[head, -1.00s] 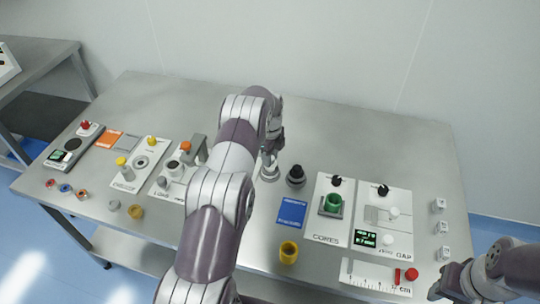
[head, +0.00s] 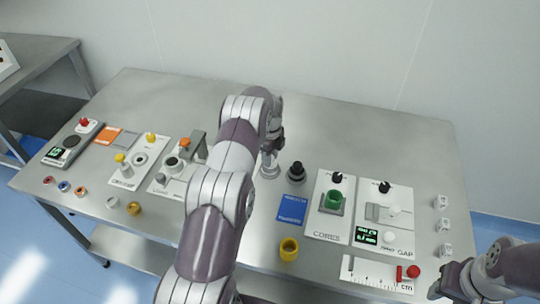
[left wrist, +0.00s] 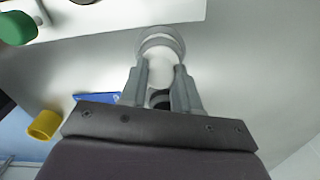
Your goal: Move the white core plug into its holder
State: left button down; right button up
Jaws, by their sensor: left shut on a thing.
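My left gripper (head: 271,146) points down over a round pale-grey holder (head: 269,172) near the middle of the table. In the left wrist view its fingers (left wrist: 160,82) are shut on the white core plug (left wrist: 158,70). The plug is at the near side of the holder's ring (left wrist: 163,41); whether it is seated or just above cannot be told. In the head view the fingers and arm hide the plug. My right gripper (head: 440,288) is at the lower right edge, partly cut off, away from these objects.
A black plug (head: 296,171) stands close to the right of the holder. The table's back is clear.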

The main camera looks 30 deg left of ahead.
pick_arm(q)
jog(key=shift+f, duration=0.2)
jog(key=c, duration=0.7)
grip_release()
jog(key=shift+c, duration=0.2)
jog(key=shift+r, duration=0.1)
notch_tip(320, 180, up, 5)
jog(key=shift+w+r+b, duration=0.1)
jog(key=shift+r+b, duration=0.05)
jog(key=shift+b, duration=0.35)
notch_tip(320, 180, up, 7)
jog(key=p, duration=0.7)
